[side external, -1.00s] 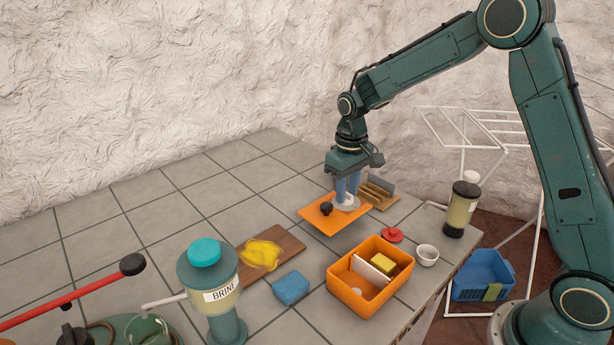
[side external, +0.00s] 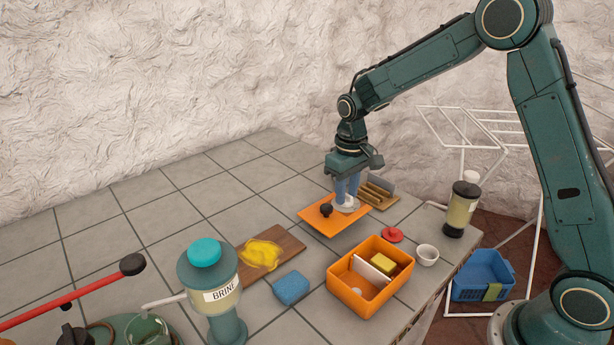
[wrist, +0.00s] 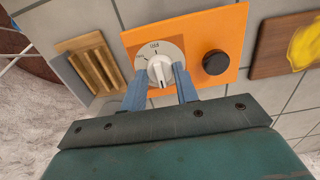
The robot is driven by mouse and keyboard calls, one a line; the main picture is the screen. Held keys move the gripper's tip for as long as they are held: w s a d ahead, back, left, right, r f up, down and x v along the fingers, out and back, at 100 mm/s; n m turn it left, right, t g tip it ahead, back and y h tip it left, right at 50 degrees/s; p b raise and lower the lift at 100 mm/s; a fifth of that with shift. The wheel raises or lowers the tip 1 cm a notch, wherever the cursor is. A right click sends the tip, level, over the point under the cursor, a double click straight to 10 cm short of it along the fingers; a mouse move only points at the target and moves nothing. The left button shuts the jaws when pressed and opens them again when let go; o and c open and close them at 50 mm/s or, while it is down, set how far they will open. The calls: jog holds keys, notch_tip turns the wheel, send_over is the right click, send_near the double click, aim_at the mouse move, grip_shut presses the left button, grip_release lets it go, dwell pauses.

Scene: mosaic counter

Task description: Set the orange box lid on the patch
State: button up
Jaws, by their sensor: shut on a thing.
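The orange box lid (side external: 315,218) is a flat orange panel with a round black knob near one end, on the counter's far side. In the wrist view the lid (wrist: 232,30) lies beyond my fingertips. My gripper (wrist: 160,74) is shut on the raised grip of a white round dial (wrist: 146,52) with dark markings. The dial overlaps the lid, beside the black knob; its underside is hidden. A darker orange area shows around the dial; I cannot tell whether it is shadow or the patch. No other patch is clear to me.
An open orange box (side external: 345,292) holds a yellow block and a white piece. Near it are a red piece (side external: 392,235), a white cup (side external: 428,255) and a blue sponge (side external: 291,288). A slatted wooden holder (side external: 384,200) stands close behind the lid.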

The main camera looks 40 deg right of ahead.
jog(key=shift+f, duration=0.9)
dwell(2.1)
jog(key=o, duration=1.1)
jog(key=shift+r, duration=0.1)
jog(key=shift+r, duration=3.35)
